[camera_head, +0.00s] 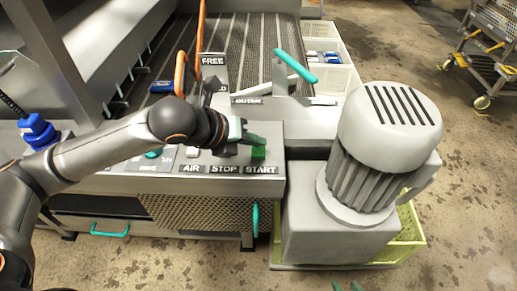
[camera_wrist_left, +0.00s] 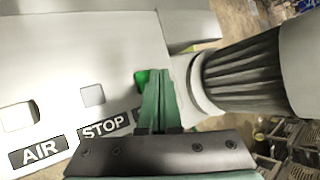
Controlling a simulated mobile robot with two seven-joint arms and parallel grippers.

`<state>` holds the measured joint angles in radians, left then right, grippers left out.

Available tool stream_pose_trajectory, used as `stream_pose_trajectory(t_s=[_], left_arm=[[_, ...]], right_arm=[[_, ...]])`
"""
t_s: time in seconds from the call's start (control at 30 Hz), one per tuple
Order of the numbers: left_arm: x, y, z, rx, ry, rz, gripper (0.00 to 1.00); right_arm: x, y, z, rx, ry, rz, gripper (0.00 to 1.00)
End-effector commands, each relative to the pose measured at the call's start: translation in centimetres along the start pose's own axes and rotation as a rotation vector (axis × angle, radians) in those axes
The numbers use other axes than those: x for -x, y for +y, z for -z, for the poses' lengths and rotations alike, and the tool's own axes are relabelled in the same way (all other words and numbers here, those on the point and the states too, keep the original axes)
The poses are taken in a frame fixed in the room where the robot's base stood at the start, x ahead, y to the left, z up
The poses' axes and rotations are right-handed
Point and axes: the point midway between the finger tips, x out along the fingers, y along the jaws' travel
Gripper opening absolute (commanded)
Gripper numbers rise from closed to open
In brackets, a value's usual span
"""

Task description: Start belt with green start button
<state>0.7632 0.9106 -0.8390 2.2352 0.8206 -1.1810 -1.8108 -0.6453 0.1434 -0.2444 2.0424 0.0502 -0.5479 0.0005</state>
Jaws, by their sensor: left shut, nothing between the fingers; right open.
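The green start button (camera_head: 258,153) sits on the grey control panel (camera_head: 272,132) above the START label (camera_head: 261,169). My left gripper (camera_head: 254,139) is shut and empty, its green fingertips just behind the button in the head view. In the left wrist view the green button (camera_wrist_left: 146,78) shows beside the tips of the closed fingers (camera_wrist_left: 162,80), partly covered by them. I cannot tell whether they touch.
The STOP label (camera_head: 224,169) and AIR label (camera_head: 191,168) lie left of START, with pale buttons above them. A large grey motor (camera_head: 375,150) stands right of the panel. The belt (camera_head: 250,50) lies behind. A teal-handled lever (camera_head: 295,66) rises behind the panel.

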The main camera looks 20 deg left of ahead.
Motion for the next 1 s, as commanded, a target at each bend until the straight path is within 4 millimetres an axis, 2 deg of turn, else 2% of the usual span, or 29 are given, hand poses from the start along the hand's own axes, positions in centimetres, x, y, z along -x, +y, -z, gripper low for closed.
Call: stream_pose_trajectory(t_s=[1.0], left_arm=[[-0.68, 0.51, 0.50, 0.000, 0.000, 0.000, 0.00]], right_arm=[[0.17, -0.03, 0.21, 0.000, 0.000, 0.000, 0.47]])
